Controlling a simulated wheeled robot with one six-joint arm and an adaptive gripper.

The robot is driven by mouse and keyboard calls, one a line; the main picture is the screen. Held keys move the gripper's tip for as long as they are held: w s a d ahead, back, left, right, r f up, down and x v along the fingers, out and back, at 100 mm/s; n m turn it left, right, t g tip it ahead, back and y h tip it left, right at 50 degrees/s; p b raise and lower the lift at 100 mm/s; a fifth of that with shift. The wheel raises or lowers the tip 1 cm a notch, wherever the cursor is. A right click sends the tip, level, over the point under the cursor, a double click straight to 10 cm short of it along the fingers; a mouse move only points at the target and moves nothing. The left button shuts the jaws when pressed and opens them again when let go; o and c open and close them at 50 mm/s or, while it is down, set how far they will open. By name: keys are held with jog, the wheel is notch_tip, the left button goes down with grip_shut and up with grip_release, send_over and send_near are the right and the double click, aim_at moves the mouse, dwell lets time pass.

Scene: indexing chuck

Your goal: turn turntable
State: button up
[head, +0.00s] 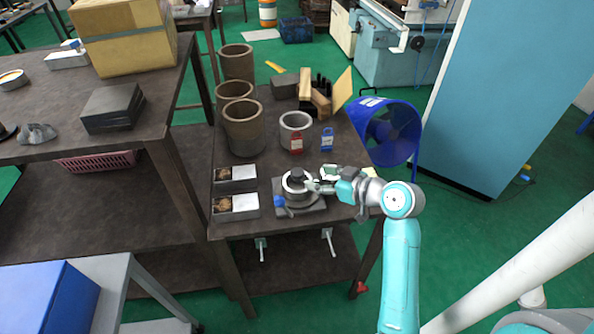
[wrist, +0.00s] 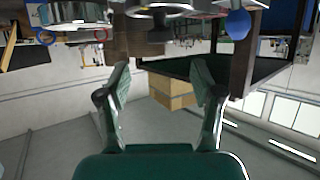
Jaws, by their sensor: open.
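The turntable is a round metallic chuck (head: 298,188) with a dark centre, mounted on a dark base plate near the front edge of the workbench. A blue knob (head: 279,201) sits at its front left. My gripper (head: 316,186) comes in from the right and is close beside the chuck's right side; I cannot tell whether it touches. In the wrist view my gripper (wrist: 160,78) has its two fingers apart with nothing between them. That view looks upside down; part of the metallic chuck (wrist: 160,8) and the blue knob (wrist: 238,24) show at its top edge.
Two parts trays (head: 236,204) lie left of the chuck. Behind it stand a grey cylinder (head: 296,129), a red tag (head: 296,143), a blue tag (head: 327,139) and brown cylinders (head: 244,127). A blue drum fan (head: 392,133) stands right of the bench.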

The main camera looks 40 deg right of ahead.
aim_at(299, 172)
jog(key=x, duration=0.9)
jog(key=c, duration=1.2)
